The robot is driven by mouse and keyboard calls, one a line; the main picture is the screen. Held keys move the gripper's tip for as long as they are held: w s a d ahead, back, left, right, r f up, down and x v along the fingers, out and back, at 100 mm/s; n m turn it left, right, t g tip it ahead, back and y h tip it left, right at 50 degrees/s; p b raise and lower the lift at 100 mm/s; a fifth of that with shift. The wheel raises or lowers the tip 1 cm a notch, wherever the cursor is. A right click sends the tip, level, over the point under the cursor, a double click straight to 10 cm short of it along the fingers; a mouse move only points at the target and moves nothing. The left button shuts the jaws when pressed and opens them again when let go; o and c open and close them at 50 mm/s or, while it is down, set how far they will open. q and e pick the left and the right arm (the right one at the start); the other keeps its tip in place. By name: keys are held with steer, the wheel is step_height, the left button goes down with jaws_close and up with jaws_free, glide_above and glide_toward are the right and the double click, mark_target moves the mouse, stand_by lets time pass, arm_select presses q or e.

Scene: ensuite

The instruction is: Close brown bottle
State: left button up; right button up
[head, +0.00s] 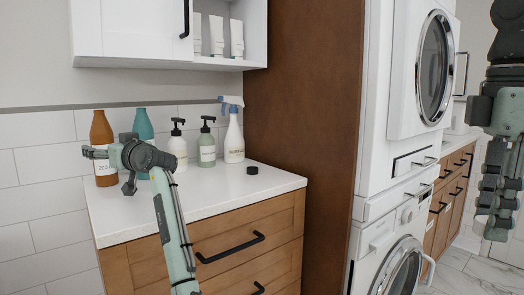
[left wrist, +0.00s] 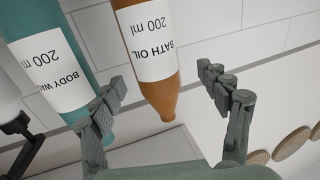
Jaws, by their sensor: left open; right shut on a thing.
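The brown bottle (head: 101,133), labelled bath oil, stands upright at the left of the white counter. Its narrow neck shows no cap; it also appears in the left wrist view (left wrist: 153,75). A small black cap (head: 252,170) lies alone near the counter's right side. My left gripper (head: 107,168) is open in front of the brown bottle. In the left wrist view its spread fingers (left wrist: 160,82) are on either side of the bottle's line, with no visible grip. My right gripper (head: 497,205) hangs at the right edge, shut; what it holds cannot be made out.
A teal bottle (head: 144,127) stands just right of the brown one, close to my left gripper. Two pump bottles (head: 207,147) and a spray bottle (head: 234,138) stand farther right. The counter's (head: 215,190) front is clear. A tall brown panel (head: 300,110) bounds the right.

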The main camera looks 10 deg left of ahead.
mark_target(102, 144)
arm_select(q)
steer(key=shift+w+p+x, duration=0.15)
steer(key=shift+p+x, duration=0.1)
steer(key=shift+x, duration=1.05)
steer(key=shift+w+p+x, duration=0.2)
steer(key=shift+x, duration=1.1)
steer(key=shift+d+f, duration=0.15)
steer(key=shift+d, duration=0.05)
steer(key=c, duration=1.7)
steer(key=shift+c, duration=0.2)
steer(key=shift+r, duration=0.25)
